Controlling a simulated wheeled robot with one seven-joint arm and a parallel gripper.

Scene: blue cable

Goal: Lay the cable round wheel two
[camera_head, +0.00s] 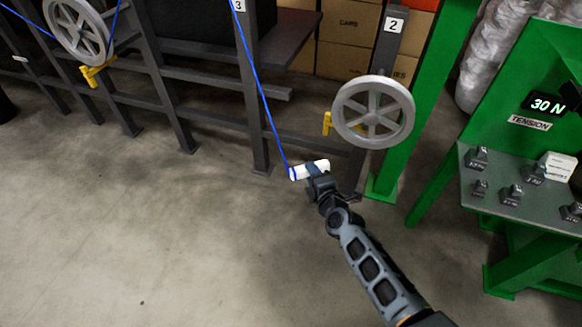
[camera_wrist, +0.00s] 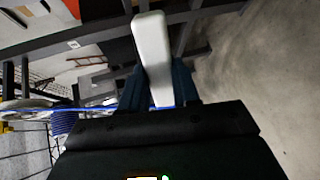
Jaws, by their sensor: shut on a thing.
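Wheel two (camera_head: 373,112) is a grey spoked wheel below the label "2" (camera_head: 393,25), with a yellow bracket (camera_head: 327,123) at its left. The blue cable (camera_head: 262,95) slants from the top, past post "3", to a white handle (camera_head: 299,172). My gripper (camera_head: 313,172) is shut on the handle, below and left of wheel two. The cable is apart from that wheel. In the wrist view, the white handle (camera_wrist: 151,45) stands between my fingers (camera_wrist: 158,85), and the cable (camera_wrist: 95,108) runs left. The far side of wheel two is hidden.
Another spoked wheel (camera_head: 78,30) with cable beside it is at the upper left. Grey posts and rails (camera_head: 180,110) stand behind. A green frame (camera_head: 425,100) and a bench with weights (camera_head: 515,190) are at the right. The display (camera_head: 547,104) reads 30 N. Open floor (camera_head: 160,240) lies in front.

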